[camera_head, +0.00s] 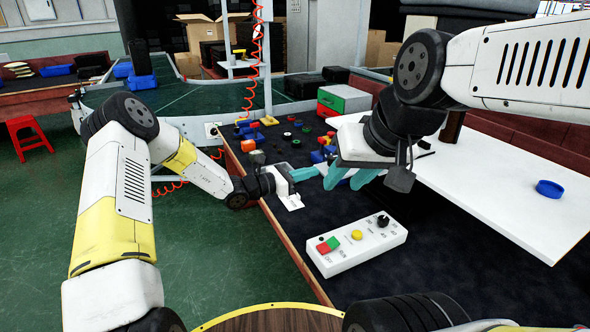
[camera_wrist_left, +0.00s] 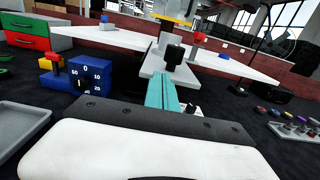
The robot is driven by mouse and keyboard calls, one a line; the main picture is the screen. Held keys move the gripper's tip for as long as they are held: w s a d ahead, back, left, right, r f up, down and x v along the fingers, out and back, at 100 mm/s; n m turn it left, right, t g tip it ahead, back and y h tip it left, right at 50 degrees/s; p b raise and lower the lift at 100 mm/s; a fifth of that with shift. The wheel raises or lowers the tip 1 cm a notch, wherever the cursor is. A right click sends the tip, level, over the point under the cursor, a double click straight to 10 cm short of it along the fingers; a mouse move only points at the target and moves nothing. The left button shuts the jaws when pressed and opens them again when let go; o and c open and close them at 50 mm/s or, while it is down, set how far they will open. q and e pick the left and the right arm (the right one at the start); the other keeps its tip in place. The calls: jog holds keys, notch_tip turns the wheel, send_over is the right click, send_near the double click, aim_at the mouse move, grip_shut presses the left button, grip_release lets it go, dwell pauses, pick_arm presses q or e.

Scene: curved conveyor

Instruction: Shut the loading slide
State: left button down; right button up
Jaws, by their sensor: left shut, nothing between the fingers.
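My left gripper (camera_head: 303,174) is shut and empty, low over the dark table in the middle of the head view. Its teal fingers (camera_wrist_left: 165,92) lie together in the left wrist view. They point toward a pale grey fixture (camera_wrist_left: 160,65) with an upright black knob (camera_wrist_left: 173,54), which looks like the loading slide; I cannot tell whether the fingers touch it. In the head view the arms largely hide that spot. My right gripper (camera_head: 352,178) hangs just right of the left one, its teal fingers apart, with nothing visible between them.
A white control box (camera_head: 340,258) with coloured buttons lies nearer on the table. A blue dial block (camera_wrist_left: 92,74) stands left of the left fingers. Several small parts lie behind the grippers.

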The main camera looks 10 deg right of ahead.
aim_at(322, 168)
dwell(0.3)
pick_arm(q)
jog(key=x, duration=0.4)
jog(key=shift+w+d, duration=0.1)
jog(key=shift+d, duration=0.25)
jog(key=shift+a, duration=0.15)
